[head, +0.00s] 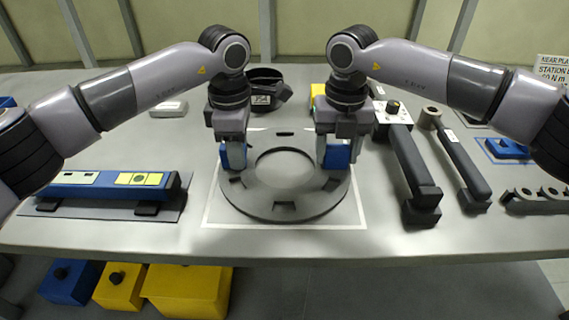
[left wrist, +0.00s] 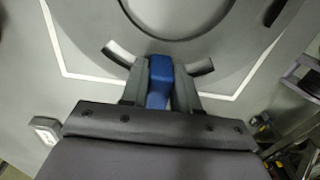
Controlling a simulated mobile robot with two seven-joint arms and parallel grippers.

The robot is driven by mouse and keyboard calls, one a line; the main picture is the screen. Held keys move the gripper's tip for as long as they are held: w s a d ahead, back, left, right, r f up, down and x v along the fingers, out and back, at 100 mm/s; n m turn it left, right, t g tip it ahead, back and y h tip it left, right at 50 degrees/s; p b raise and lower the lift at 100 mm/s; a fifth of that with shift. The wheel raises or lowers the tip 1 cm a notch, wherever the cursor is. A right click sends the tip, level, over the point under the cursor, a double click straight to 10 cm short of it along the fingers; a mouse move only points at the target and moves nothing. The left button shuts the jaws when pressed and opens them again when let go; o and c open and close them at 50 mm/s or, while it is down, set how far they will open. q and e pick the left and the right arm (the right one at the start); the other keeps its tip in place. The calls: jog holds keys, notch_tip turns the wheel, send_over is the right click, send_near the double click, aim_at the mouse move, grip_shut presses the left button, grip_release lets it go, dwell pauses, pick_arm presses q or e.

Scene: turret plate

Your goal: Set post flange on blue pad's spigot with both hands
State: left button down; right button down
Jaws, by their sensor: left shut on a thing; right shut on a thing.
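A large dark grey ring-shaped plate (head: 240,198) with a round central hole and slots lies over a white square outline in the middle of the table. I cannot tell whether it rests on the table or is slightly raised. My left gripper (head: 234,156) is shut on the plate's left blue grip, and the left wrist view shows this blue grip (left wrist: 158,80) between the fingers. My right gripper (head: 335,152) is shut on the right blue grip (head: 342,158). A blue-edged pad (head: 508,150) with a blue block lies at the far right. I see no clear spigot.
A blue bar (head: 95,187) lies at the left. A dark bowl-like part (head: 265,88) stands behind the plate. Long grey tools (head: 412,165) lie to its right, with a holed bracket (head: 540,198) beyond. Yellow and blue bins (head: 185,290) are below the table's front edge.

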pick_arm(q)
jog(key=shift+r, duration=0.3)
pick_arm(e)
jog(key=shift+r, duration=0.25)
